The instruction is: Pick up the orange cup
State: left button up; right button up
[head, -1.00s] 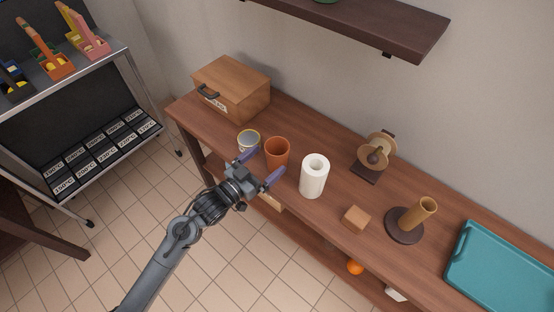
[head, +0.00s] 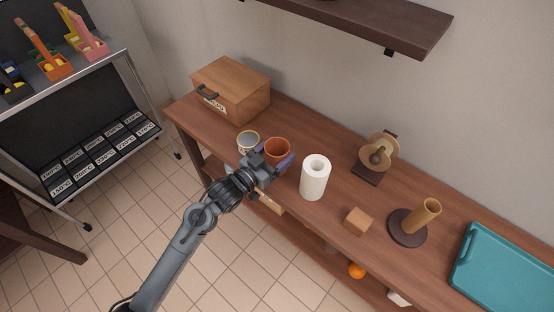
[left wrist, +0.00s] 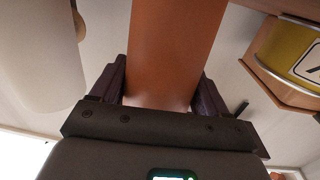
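The orange cup (head: 277,148) stands upright on the wooden counter, between a small grey-and-yellow tin and a white roll. My left gripper (head: 274,157) is at the cup's near side with its fingers spread around it. In the left wrist view the cup (left wrist: 172,45) fills the space between the two dark fingers (left wrist: 160,85), one on each side. The fingers are very close to the cup wall; I cannot tell whether they touch it. The cup's lower near side is hidden by the gripper in the head view. My right gripper is not in view.
The white roll (head: 314,178) stands close to the right of the cup, and the tin (head: 248,141) close to the left. A wooden bread box (head: 232,88) is at the far left. A wooden block (head: 358,221), a brown stand (head: 408,228) and a teal tray (head: 505,268) lie further right.

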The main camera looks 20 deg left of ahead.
pick_arm(q)
jog(key=c, duration=0.6)
